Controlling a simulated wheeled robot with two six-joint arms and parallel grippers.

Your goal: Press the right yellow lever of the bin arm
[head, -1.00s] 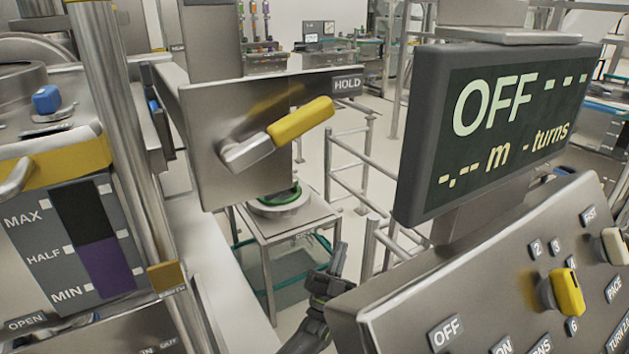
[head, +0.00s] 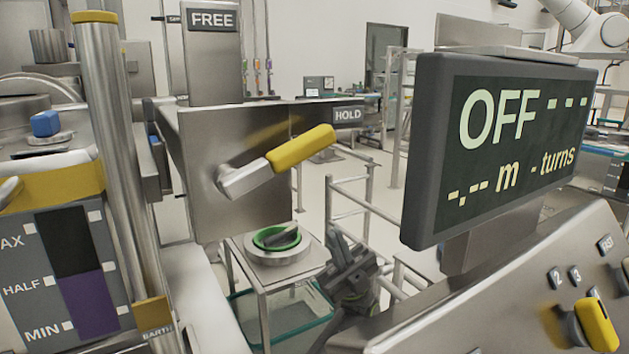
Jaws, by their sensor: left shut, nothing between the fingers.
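A yellow-handled lever (head: 300,148) is mounted on an upright steel plate (head: 210,205). Its handle points up and right, towards the label HOLD (head: 347,114); the label FREE (head: 212,20) is on the post above. I cannot tell whether this is the right lever of the bin arm. My left gripper (head: 340,246) is dark and shut, with nothing seen in it. It appears below and right of the lever, apart from the handle. My right gripper is not in view.
A display (head: 500,150) reading OFF stands at the right above a sloped panel with a yellow knob (head: 595,325). A small stand (head: 280,255) with a green ring is below the lever. A steel post (head: 125,150) and level gauge (head: 75,260) are at the left.

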